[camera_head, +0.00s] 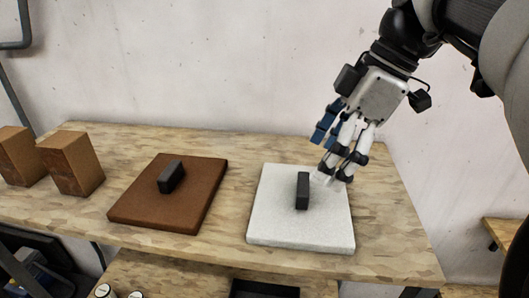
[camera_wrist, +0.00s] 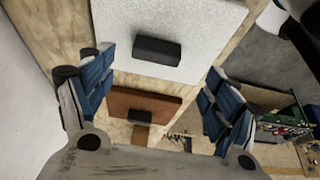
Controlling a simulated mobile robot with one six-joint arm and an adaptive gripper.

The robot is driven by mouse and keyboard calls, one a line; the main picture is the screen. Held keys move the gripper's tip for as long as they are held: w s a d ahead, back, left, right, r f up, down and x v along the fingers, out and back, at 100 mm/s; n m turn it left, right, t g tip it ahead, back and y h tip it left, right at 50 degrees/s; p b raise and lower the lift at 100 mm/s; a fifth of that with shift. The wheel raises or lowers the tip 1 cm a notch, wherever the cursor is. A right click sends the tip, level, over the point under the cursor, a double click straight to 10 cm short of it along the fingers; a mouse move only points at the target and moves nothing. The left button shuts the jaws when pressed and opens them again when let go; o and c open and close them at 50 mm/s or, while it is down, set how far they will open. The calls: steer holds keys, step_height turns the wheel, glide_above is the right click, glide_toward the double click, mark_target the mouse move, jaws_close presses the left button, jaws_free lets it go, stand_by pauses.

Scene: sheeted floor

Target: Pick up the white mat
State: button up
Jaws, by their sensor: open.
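The white mat (camera_head: 285,235) lies flat on the wooden table, right of its middle. A black block-shaped handle (camera_head: 302,190) stands up from the mat's middle. My gripper (camera_head: 335,160) is above the mat's back right part, behind and right of the handle, with its fingers pointing down. In the wrist view the white mat (camera_wrist: 205,25) and its black handle (camera_wrist: 157,50) show ahead of the fingers. My gripper (camera_wrist: 157,105) is open there, with blue pads apart and nothing between them.
A brown mat (camera_head: 140,210) with a black handle (camera_head: 171,176) lies left of the white one. Brown blocks (camera_head: 75,165) stand at the table's left end. A strip of bare wooden tabletop (camera_head: 235,190) separates the mats. A pale wall is behind.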

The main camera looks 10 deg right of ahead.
mark_target(305, 182)
steer(key=shift+s+a+f, duration=0.2)
steer(key=shift+a+f, duration=0.05)
steer(key=shift+f, duration=0.3)
steer(key=x, duration=0.2)
steer(key=w+x, duration=0.1)
steer(key=x, duration=0.1)
steer(key=shift+a+f, duration=0.25)
steer(key=shift+f, duration=0.3)
steer(key=shift+w, duration=0.1)
steer(key=shift+c, duration=0.4)
steer(key=c, duration=1.5)
